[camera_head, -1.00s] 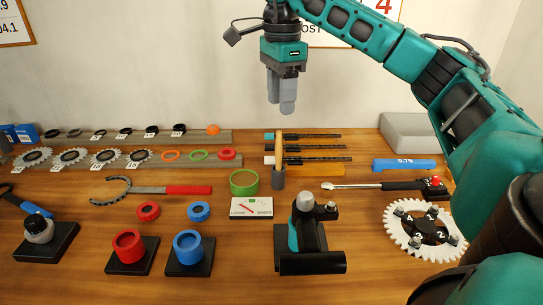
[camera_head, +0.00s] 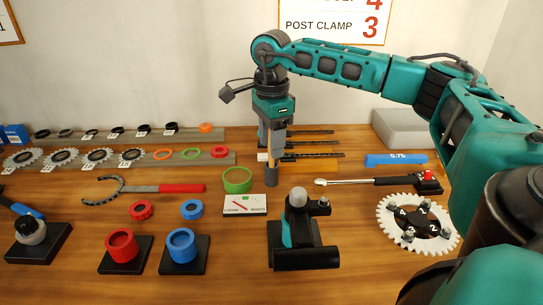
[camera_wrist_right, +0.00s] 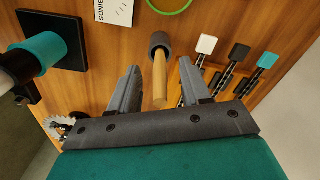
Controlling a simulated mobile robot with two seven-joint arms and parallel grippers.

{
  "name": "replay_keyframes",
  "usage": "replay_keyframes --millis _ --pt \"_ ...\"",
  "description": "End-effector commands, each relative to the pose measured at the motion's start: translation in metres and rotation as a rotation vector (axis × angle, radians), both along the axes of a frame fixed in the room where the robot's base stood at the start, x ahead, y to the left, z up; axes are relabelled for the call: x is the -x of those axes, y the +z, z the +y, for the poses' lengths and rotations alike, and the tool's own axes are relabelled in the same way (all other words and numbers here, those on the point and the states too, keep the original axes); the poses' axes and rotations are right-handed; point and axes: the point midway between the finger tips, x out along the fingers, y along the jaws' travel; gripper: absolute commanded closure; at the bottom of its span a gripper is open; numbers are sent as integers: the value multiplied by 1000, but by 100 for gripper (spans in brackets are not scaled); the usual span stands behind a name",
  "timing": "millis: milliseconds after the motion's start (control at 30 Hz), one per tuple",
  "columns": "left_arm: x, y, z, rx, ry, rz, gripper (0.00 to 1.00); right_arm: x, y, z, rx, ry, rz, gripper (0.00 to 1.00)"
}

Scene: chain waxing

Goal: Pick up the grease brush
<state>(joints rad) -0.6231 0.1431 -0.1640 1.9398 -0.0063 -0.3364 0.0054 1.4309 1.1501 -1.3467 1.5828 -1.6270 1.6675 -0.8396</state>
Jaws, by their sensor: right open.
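The grease brush (camera_head: 277,145) has a pale wooden handle and stands upright in a small dark grey holder (camera_head: 272,176) on the table. My right gripper (camera_head: 271,140) points straight down over it and partly hides the handle in the head view. In the right wrist view the handle (camera_wrist_right: 160,82) rises between the two open fingers of my right gripper (camera_wrist_right: 157,88), with a gap on both sides. The holder (camera_wrist_right: 159,42) lies beyond the fingertips. My left gripper is not in view.
Several dark rods with coloured ends (camera_head: 310,144) lie just behind and right of the holder. A green ring (camera_head: 237,181) and a white gauge card (camera_head: 244,205) are to its left. A black and teal tool on a stand (camera_head: 302,235) is in front.

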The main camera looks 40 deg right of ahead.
Motion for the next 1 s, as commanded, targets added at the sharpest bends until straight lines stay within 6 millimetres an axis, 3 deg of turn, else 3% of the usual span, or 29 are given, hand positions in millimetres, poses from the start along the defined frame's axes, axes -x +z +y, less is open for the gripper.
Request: replay_keyframes --millis 67,567,1000 --pt "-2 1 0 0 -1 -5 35 0 0 0 0 0 0 53" --pt "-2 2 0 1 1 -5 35 0 1 0 0 0 0 100" --pt "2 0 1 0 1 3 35 0 2 0 0 0 0 100"
